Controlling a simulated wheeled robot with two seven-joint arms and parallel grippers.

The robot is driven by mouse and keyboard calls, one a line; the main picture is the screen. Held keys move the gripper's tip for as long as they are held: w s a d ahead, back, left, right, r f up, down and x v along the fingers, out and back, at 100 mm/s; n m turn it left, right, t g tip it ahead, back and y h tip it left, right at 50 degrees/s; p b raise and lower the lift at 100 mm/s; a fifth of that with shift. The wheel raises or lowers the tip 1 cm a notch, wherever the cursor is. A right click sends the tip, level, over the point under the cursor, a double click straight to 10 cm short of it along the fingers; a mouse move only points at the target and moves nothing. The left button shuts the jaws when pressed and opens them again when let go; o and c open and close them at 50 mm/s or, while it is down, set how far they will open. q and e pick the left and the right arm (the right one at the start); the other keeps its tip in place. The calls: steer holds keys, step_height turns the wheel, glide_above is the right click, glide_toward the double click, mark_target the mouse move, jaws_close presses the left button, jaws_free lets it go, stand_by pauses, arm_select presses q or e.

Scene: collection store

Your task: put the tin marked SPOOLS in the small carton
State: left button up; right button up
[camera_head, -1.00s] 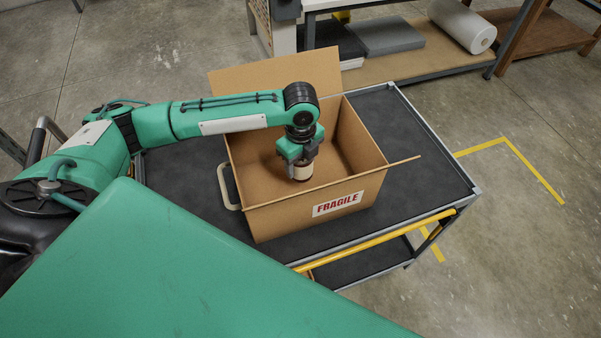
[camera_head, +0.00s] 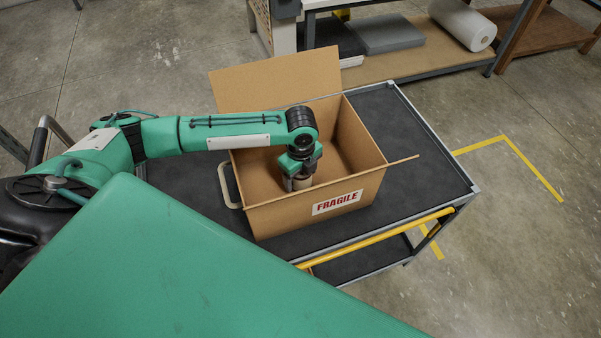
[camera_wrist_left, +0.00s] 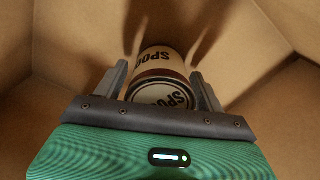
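The tin marked SPOOLS (camera_wrist_left: 160,64) is pale with a brown band, and its lettering shows upside down in the left wrist view. It is inside the open carton (camera_head: 268,216), a brown box with a FRAGILE label, low near the front wall. My left gripper (camera_head: 299,180) reaches down into the carton from above. The tin (camera_head: 302,184) is partly hidden by the gripper in the head view. Whether its base touches the carton floor is not clear. My right gripper is not in view.
The carton stands on a black-topped cart (camera_head: 425,160) with a yellow handle (camera_head: 380,237). Its back flap (camera_head: 275,80) stands up. The cart top right of the carton is clear. A bench with a white roll (camera_head: 462,24) is behind.

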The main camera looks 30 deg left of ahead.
arm_select(q)
steer(key=shift+o, duration=0.3)
steer(key=shift+r, duration=0.1)
steer(key=shift+r, duration=0.3)
step_height(320, 180, up, 11)
steer(key=shift+f+b, duration=0.2)
steer(key=shift+b, duration=0.85)
steer(key=shift+r, duration=0.5)
